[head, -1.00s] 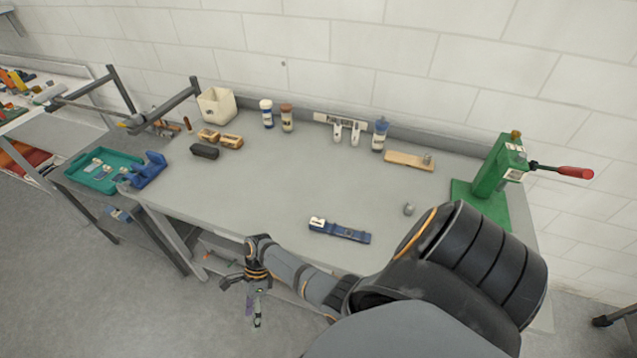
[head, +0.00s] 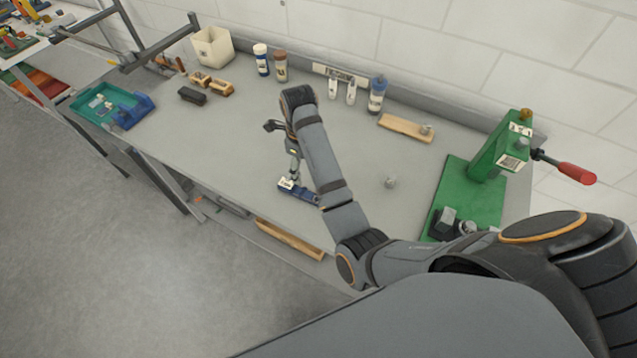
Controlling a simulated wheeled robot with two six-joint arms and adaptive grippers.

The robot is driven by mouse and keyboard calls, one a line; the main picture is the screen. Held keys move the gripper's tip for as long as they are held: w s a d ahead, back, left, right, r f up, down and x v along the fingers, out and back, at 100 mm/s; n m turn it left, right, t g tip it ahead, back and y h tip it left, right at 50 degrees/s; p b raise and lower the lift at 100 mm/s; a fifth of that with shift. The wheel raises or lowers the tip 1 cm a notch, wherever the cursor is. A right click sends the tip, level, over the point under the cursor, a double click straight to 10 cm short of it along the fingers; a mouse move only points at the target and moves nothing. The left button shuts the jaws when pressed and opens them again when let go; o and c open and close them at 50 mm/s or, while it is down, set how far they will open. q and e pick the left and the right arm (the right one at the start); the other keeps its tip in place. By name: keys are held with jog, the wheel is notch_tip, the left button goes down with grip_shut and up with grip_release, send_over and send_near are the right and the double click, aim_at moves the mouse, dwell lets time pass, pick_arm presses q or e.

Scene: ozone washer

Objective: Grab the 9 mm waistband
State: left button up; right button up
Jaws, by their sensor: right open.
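A long dark blue item (head: 306,195) with a white label at its left end lies on the grey workbench, near its front edge. It may be the 9 mm waistband; I cannot read a size on it. My right gripper (head: 293,177) points down over the label end of this item, very close to it. The gripper is open; whether its fingers touch the item is too small to tell. My right forearm hides the item's right end. My left gripper is not in view.
A green press (head: 471,190) with a red handle stands at the right of the workbench (head: 230,140). Several bottles, a cream bin (head: 213,47) and a wooden block (head: 406,128) line the back. A teal tray (head: 85,112) is at the left. The bench's middle is mostly clear.

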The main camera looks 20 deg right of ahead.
aim_at(303, 193)
jog(key=f, duration=0.1)
jog(key=f+b, duration=0.1)
jog(key=shift+a+f, duration=0.3)
jog(key=shift+a, duration=0.05)
jog(key=shift+a+f+p, duration=0.15)
jog(key=shift+f+p, duration=0.5)
jog(key=shift+f, duration=0.15)
jog(key=shift+d+f, duration=0.2)
jog(key=shift+f, duration=0.05)
jog(key=shift+d, duration=0.15)
jog(key=shift+s+a+f+p, duration=0.15)
jog(key=shift+f+p, duration=0.3)
jog(key=shift+f, duration=0.1)
jog(key=shift+s+a+f+p, duration=0.15)
jog(key=shift+f+p, duration=0.3)
jog(key=shift+f, duration=0.05)
jog(key=f, duration=0.2)
jog(key=shift+a+f, duration=0.2)
jog(key=shift+f, duration=0.1)
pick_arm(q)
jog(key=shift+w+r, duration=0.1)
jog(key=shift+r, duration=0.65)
pick_arm(e)
jog(key=shift+d+f, duration=0.15)
jog(key=shift+f, duration=0.15)
jog(key=c, duration=1.3)
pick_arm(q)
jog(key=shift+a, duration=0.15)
